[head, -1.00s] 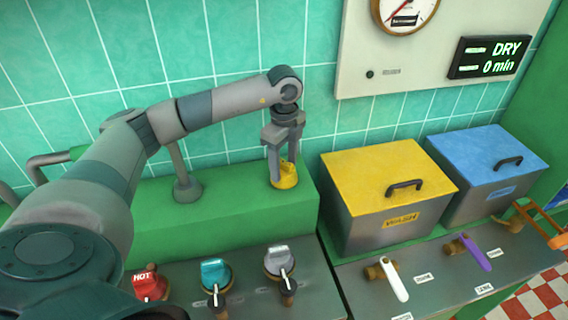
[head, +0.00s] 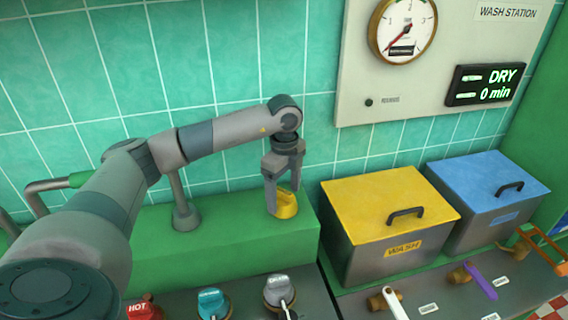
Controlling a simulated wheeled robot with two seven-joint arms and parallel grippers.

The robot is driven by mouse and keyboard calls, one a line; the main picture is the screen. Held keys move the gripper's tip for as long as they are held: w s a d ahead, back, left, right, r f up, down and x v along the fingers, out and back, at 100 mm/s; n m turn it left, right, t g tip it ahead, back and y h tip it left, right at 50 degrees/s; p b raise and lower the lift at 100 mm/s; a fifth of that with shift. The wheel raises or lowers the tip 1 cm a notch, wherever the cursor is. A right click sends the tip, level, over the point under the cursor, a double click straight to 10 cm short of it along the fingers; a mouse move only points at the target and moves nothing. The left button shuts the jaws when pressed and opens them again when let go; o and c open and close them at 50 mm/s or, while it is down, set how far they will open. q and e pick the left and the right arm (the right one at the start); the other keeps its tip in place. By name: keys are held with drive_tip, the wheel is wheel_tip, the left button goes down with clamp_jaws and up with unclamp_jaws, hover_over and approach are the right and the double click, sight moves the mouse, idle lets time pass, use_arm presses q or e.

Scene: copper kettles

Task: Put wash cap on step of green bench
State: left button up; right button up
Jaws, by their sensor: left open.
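The yellow wash cap (head: 286,205) sits on the green step (head: 230,238) of the bench, near its right end. My left gripper (head: 282,204) points down over the cap, with its fingers apart on either side of it. The gripper is open; whether a finger touches the cap I cannot tell. The fingers hide part of the cap. My right gripper is not in view.
Right of the step stand a steel box with a yellow WASH lid (head: 388,215) and a box with a blue lid (head: 485,190). A grey post (head: 183,210) rises from the step. Red, teal and grey knobs (head: 279,291) line the front.

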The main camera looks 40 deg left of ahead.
use_arm(q)
wheel_tip(320, 180, up, 17)
drive_tip(key=b, duration=0.3)
idle(0.4)
drive_tip(key=shift+f, duration=0.1)
idle(0.5)
drive_tip(key=shift+f, duration=0.1)
